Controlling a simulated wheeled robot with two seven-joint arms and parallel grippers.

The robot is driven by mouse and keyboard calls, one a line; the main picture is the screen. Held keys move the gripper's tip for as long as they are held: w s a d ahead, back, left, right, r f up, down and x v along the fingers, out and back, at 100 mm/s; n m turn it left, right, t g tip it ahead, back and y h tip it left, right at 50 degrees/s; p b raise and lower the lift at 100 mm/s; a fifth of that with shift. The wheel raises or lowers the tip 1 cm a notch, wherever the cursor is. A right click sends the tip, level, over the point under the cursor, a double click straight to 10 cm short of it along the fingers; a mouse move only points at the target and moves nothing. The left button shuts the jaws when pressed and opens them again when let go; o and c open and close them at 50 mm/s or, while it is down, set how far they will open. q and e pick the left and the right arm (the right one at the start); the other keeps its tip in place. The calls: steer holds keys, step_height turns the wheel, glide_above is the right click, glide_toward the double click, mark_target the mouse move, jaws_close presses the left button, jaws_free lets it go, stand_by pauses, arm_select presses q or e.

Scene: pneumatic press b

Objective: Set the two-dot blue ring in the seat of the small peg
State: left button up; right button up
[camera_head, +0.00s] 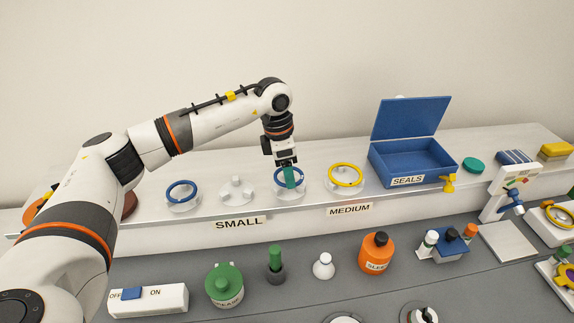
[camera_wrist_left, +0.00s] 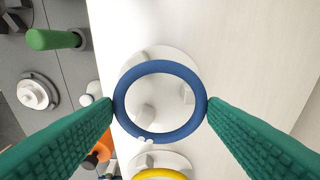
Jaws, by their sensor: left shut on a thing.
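My left gripper (camera_head: 290,179) points down over the shelf, its green fingers closed on opposite sides of a blue ring. In the left wrist view the held blue ring (camera_wrist_left: 160,67) lies flat between the fingertips. A pale round seat (camera_wrist_left: 153,54) with raised bumps shows through and around the ring; I cannot tell whether the ring touches it. Another blue ring (camera_head: 182,184) lies on the leftmost seat. An empty pale seat with a peg (camera_head: 237,188) stands between them, above the SMALL label (camera_head: 239,223). My right gripper is not in view.
A yellow ring (camera_head: 345,164) sits on the seat right of my gripper, near the MEDIUM label (camera_head: 349,210). An open blue SEALS box (camera_head: 411,167) stands farther right. Bottles and a switch box (camera_head: 160,301) stand on the lower grey bench. Shelf space behind the seats is clear.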

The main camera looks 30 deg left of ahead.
arm_select(q)
steer(key=shift+f, duration=0.25)
steer(key=shift+f+b, duration=0.35)
steer(key=shift+b, duration=0.05)
stand_by(0.3)
steer(key=o, duration=1)
steer(key=shift+s+a+r+b, duration=0.25)
steer(key=shift+r+b, duration=0.15)
steer(key=shift+r, duration=1.6)
steer(key=shift+s+a+r+b, duration=0.1)
steer(key=shift+a+r+b, duration=0.2)
steer(key=shift+r, duration=1.65)
steer(key=shift+s+a+r+b, duration=0.2)
steer(key=shift+r+b, duration=0.25)
steer(key=shift+r, duration=1.55)
